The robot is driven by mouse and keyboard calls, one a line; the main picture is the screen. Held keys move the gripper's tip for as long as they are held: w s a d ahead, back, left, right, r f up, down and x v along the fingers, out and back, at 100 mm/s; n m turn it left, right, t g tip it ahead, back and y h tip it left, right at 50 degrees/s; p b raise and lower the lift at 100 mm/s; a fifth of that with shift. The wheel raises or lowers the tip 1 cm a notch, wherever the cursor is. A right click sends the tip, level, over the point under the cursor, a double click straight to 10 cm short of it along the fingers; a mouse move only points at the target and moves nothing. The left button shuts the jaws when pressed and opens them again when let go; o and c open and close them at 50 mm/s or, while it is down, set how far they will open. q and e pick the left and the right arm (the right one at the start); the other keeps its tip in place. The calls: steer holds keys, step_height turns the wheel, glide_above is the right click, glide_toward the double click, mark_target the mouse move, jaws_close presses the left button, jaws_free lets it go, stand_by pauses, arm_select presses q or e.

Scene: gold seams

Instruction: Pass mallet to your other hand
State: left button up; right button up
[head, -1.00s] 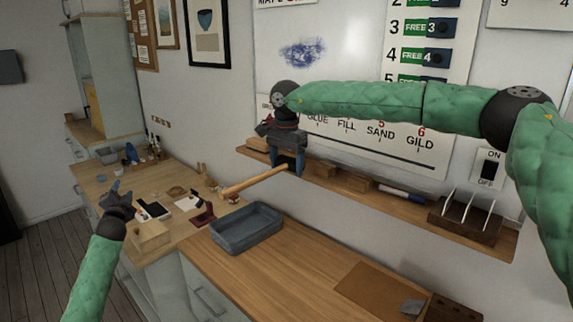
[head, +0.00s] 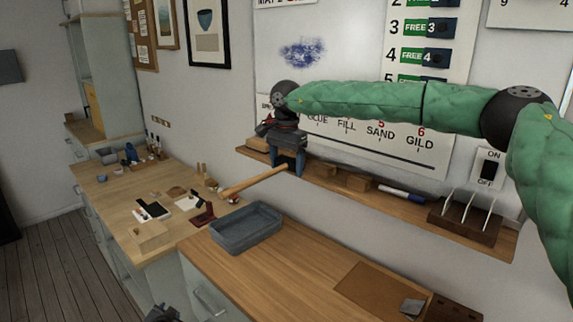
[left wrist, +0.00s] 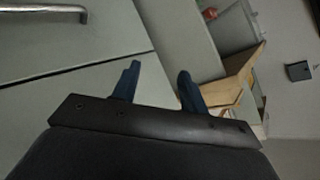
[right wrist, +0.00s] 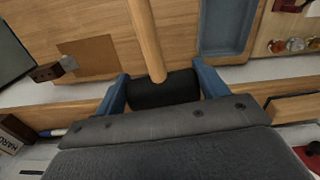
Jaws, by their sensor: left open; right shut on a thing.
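The mallet has a pale wooden handle (head: 252,181) and a dark cylindrical head (right wrist: 165,90). My right gripper (head: 287,164) is shut on the mallet's head, above the workbench and in front of the wall shelf. The handle points down and left in the head view, over the blue-grey tray. In the right wrist view the head sits between the two blue fingers. My left gripper (left wrist: 157,82) is open and empty, facing cabinet fronts. In the head view only a dark bit of the left gripper (head: 162,314) shows at the bottom edge, low beside the cabinets.
A blue-grey tray (head: 214,243) stands on the wooden workbench (head: 290,262). A lower bench at the left holds a wooden block (head: 150,236) and small tools. A wall shelf (head: 413,207) carries wooden blocks, a marker (head: 400,193) and a slotted rack (head: 462,225).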

arm_select(q)
steer(key=s+d+f+n+g+h, duration=0.1)
steer(key=s+d+f+g, duration=0.15)
steer(key=s+f, duration=0.35)
steer(key=s+d+f+g, duration=0.1)
steer(key=s+d+f, duration=0.3)
steer(key=s, duration=0.3)
steer(key=s+d+f+n+g+h, duration=0.1)
steer(key=s+d+f, duration=0.3)
steer(key=s, duration=0.3)
steer(key=s+d+f+g, duration=0.2)
steer(key=s+d, duration=0.1)
steer(key=s, duration=0.5)
steer(key=s+d+f+n+g+h, duration=0.1)
steer(key=s+d, duration=0.3)
steer(key=s, duration=0.4)
steer(key=s+d+f+g, duration=0.2)
steer(key=s+d+f, duration=0.1)
steer(key=s, duration=0.5)
steer(key=shift+s+d+f+n+g, duration=0.25)
steer(key=shift+s+f+n+g, duration=0.1)
steer(key=shift+s+f+n, duration=0.05)
